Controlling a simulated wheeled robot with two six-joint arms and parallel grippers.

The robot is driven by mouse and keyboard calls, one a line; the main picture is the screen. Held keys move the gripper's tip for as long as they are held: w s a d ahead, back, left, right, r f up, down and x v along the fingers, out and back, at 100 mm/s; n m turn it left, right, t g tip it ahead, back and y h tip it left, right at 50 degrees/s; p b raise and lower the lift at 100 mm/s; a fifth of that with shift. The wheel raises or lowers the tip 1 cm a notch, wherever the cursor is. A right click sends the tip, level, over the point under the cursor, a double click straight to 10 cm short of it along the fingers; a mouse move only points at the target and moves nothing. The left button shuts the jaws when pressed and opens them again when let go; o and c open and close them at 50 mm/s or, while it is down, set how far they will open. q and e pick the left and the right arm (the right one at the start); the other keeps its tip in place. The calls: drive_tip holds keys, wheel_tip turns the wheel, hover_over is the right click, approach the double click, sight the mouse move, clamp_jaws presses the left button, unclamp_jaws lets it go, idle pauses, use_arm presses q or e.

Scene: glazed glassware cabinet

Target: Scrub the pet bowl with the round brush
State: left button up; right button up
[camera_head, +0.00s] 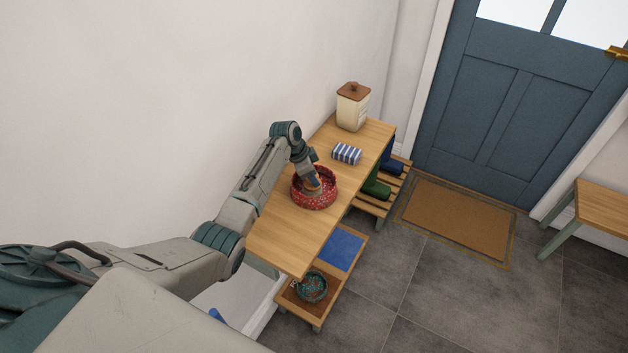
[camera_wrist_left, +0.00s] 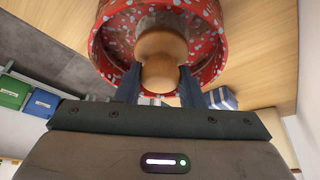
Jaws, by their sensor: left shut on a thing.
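The red speckled pet bowl (camera_head: 314,203) stands on the wooden bench top, and it fills the upper part of the left wrist view (camera_wrist_left: 104,55). My left gripper (camera_head: 311,180) is over the bowl, pointing down into it. In the left wrist view its two fingers (camera_wrist_left: 160,84) are shut on the rounded wooden handle of the round brush (camera_wrist_left: 160,48). My right gripper is in neither view.
A blue-and-white striped rolled cloth (camera_head: 347,154) lies behind the bowl, and a cream canister with a wooden lid (camera_head: 353,108) stands at the bench's far end. A teal patterned bowl (camera_head: 312,287) sits on a lower shelf. The bench top's near end (camera_head: 285,240) is clear.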

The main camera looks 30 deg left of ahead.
use_arm(q)
drive_tip(key=shift+a+f, duration=0.1)
drive_tip(key=shift+a, duration=0.5)
drive_tip(key=shift+d+p, duration=0.5)
drive_tip(key=shift+d, duration=1.25)
wheel_tip(320, 180, up, 13)
drive_tip(key=shift+f, duration=0.15)
